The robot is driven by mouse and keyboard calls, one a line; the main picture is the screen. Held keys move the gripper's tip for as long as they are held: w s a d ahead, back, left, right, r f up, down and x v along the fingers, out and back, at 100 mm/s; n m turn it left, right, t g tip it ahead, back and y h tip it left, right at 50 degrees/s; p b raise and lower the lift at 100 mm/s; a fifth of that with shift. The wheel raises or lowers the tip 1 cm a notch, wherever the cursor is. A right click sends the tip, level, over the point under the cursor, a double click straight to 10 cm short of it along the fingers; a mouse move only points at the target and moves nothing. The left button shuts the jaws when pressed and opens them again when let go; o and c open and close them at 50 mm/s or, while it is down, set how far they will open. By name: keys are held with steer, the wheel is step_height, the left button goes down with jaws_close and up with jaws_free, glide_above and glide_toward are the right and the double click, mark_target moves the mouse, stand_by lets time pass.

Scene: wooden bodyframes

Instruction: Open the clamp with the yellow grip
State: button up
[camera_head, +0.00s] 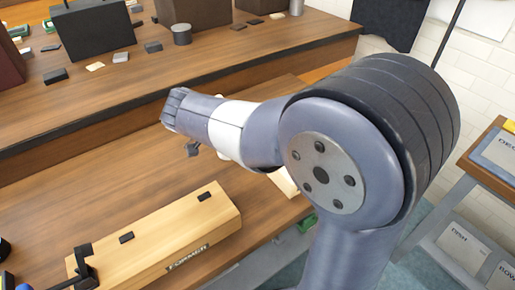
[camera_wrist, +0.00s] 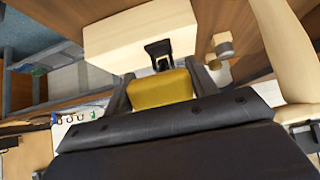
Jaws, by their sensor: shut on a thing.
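In the wrist view, the yellow grip (camera_wrist: 163,92) lies between the two grey fingers of my gripper (camera_wrist: 164,84), which is shut on it. The black metal part of the clamp (camera_wrist: 159,50) shows just beyond the grip, against a pale wooden block (camera_wrist: 118,42). Whether the clamp is open or closed is hard to tell. In the head view my arm hides the yellow grip and most of my gripper.
A pale wooden bodyframe (camera_head: 150,243) with black fittings lies on the brown workbench (camera_head: 95,205). A black clamp (camera_head: 84,268) stands at its left end. A raised shelf (camera_head: 250,57) holds boxes and small blocks behind. A side table (camera_head: 478,152) stands at the right.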

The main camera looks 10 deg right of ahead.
steer(key=f+h+b, duration=0.1)
steer(key=f+b, duration=0.1)
steer(key=b, duration=0.1)
steer(key=shift+s+a+t+h, duration=0.15)
steer(key=shift+a+t+h, duration=0.25)
steer(key=shift+f+b, duration=0.15)
steer(key=shift+b, duration=0.5)
steer(key=shift+s+a+f+b, duration=0.1)
steer(key=shift+a+f+b, duration=0.1)
steer(key=shift+b, duration=0.3)
steer(key=o, duration=1.4)
steer(key=shift+r, duration=0.1)
steer(key=p+v, duration=0.1)
steer(key=v, duration=0.9)
steer(key=shift+a+r, duration=0.2)
steer(key=shift+a, duration=0.05)
